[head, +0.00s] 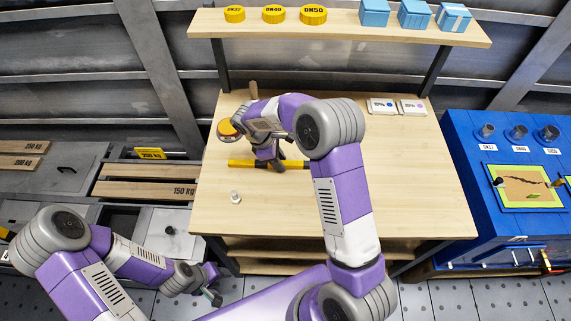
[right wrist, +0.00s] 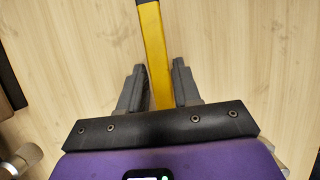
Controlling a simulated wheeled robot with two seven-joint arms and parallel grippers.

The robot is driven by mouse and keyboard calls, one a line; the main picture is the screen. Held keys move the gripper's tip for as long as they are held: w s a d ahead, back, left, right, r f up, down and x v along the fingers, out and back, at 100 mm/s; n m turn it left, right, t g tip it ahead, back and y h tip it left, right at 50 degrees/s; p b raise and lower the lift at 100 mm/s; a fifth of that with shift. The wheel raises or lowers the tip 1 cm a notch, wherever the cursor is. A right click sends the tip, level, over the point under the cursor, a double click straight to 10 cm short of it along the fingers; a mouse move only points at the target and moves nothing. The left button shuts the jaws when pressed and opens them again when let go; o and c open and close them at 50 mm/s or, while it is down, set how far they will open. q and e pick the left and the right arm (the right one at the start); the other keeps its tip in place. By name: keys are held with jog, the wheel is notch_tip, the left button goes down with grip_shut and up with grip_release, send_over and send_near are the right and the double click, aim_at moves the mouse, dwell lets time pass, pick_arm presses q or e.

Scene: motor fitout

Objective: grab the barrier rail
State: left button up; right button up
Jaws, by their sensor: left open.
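The barrier rail (head: 240,163) is a yellow bar with black parts, lying flat on the wooden workbench in the head view. It also shows in the right wrist view (right wrist: 153,45), running from the top edge down between my fingers. My right gripper (right wrist: 157,85) is open, with one finger on each side of the rail and a visible gap at the fingertips. In the head view my right gripper (head: 277,163) is over the rail and hides part of it. My left gripper (head: 214,289) is open and empty, low in front of the bench's left side.
The workbench (head: 400,200) has clear room at the right. A small whitish part (head: 235,197) lies near its left front. A shelf (head: 345,24) with yellow caps and blue boxes is above. A blue cabinet (head: 465,150) stands right, and weight drawers (head: 140,190) stand left.

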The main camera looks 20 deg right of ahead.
grip_shut()
